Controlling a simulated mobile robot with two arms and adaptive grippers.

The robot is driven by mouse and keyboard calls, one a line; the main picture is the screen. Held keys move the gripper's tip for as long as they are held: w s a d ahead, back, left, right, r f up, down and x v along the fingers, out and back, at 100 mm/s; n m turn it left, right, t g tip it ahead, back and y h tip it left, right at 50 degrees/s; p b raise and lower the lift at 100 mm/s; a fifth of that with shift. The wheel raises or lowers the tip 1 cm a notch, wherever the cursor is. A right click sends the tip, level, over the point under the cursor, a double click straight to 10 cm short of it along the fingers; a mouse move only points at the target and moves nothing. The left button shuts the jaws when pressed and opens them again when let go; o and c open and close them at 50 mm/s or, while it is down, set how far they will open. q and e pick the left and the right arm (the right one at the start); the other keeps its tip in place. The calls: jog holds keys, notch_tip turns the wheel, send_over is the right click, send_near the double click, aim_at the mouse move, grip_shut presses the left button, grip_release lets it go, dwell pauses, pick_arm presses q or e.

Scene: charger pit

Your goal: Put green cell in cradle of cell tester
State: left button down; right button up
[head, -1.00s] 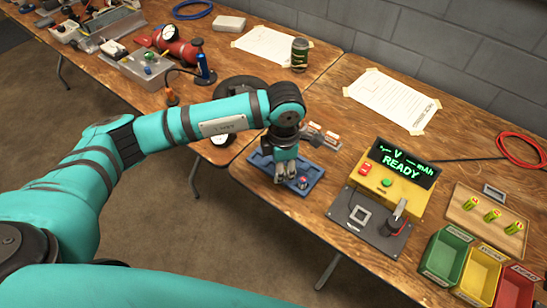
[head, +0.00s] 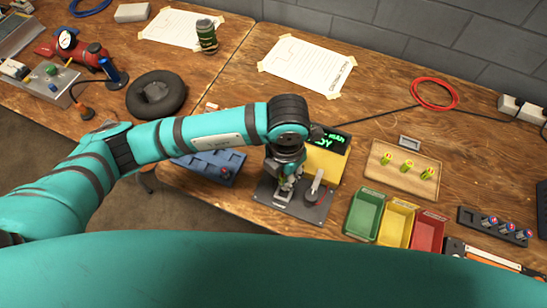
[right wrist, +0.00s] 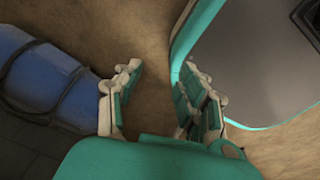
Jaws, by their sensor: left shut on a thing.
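The cell tester (head: 322,167) is a yellow box with a lit screen and a dark plate (head: 310,209) in front, bearing a lever. My left gripper (head: 287,187) is over the left part of this plate, fingers down, and hides most of the square cradle. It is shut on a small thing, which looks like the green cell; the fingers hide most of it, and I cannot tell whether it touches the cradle. My right gripper (right wrist: 155,100) shows only in the right wrist view, open and empty, with bare floor beyond its fingers.
A blue tray (head: 190,165) with a small dark and red item lies left of the tester. Green (head: 364,214), yellow (head: 397,222) and red (head: 428,232) bins stand to its right. A wooden board (head: 400,170) holds yellow-green cells. A black ring (head: 135,100) lies further left.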

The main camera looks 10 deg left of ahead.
pick_arm(q)
jog(key=shift+d+r, duration=0.15)
jog(key=shift+d, duration=0.2)
jog(key=shift+s, duration=0.1)
jog(key=shift+s+a+f+b, duration=0.1)
jog(key=shift+a+f+b, duration=0.1)
jog(key=shift+f+b, duration=0.3)
jog(key=shift+s+a+f+b, duration=0.15)
jog(key=shift+f+b, duration=0.1)
jog(key=shift+f, duration=0.3)
notch_tip(320, 180, down, 4)
jog(key=b, duration=0.2)
jog(key=shift+w+d+r+b, duration=0.1)
jog(key=shift+w+b, duration=0.05)
jog(key=shift+b, duration=0.15)
jog(key=shift+f+b, duration=0.3)
pick_arm(e)
jog(key=f, duration=0.4)
jog(key=shift+s+a, duration=0.15)
jog(key=shift+a, duration=0.2)
jog(key=shift+s+a, duration=0.1)
